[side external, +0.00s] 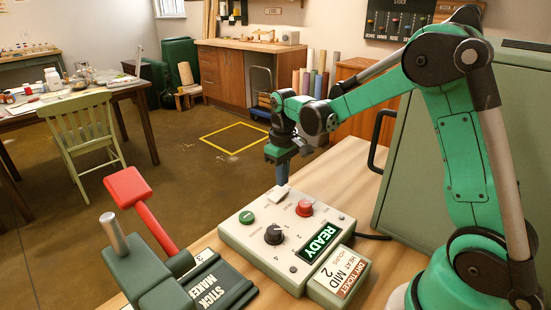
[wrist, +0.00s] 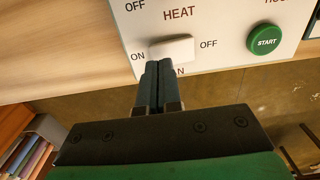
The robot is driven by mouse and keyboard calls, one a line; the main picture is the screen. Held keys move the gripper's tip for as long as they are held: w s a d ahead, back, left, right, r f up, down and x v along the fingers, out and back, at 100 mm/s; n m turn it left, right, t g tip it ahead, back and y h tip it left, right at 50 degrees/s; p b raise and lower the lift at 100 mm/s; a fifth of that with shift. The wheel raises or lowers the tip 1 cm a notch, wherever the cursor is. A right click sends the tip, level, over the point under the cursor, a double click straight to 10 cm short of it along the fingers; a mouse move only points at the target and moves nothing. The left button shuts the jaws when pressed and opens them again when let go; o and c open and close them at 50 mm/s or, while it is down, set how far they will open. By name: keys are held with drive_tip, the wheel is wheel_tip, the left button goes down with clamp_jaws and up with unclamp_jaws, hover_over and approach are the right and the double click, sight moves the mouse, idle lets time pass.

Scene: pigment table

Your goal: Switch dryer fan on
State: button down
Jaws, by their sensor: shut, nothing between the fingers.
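The dryer control box (side external: 240,236) is a cream panel on the wooden bench. The white fan rocker switch (wrist: 172,48) sits near the panel edge, with ON printed at its left and OFF at its right in the wrist view. In the side view the switch (side external: 278,194) lies right under my fingertips (side external: 282,182). I cannot tell if they touch, or which way the rocker is tipped.
The green START button (wrist: 264,40) is right of the switch. The box also has a black knob (side external: 274,235), a red button (side external: 305,208) and a READY display (side external: 320,244). A stick maker with a red-handled lever (side external: 146,205) stands at the left.

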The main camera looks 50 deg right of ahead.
drive_tip(key=shift+f, duration=0.95)
idle(0.3)
drive_tip(key=shift+r, duration=3.55)
drive_tip(key=shift+s+a+r, duration=0.15)
drive_tip(key=shift+a, duration=0.05)
drive_tip(key=s+a+r+t, duration=0.2)
drive_tip(key=s+a+t, duration=0.5)
drive_tip(key=s+a, duration=0.1)
drive_tip(key=shift+s+a, duration=0.35)
drive_tip(key=shift+s, duration=0.45)
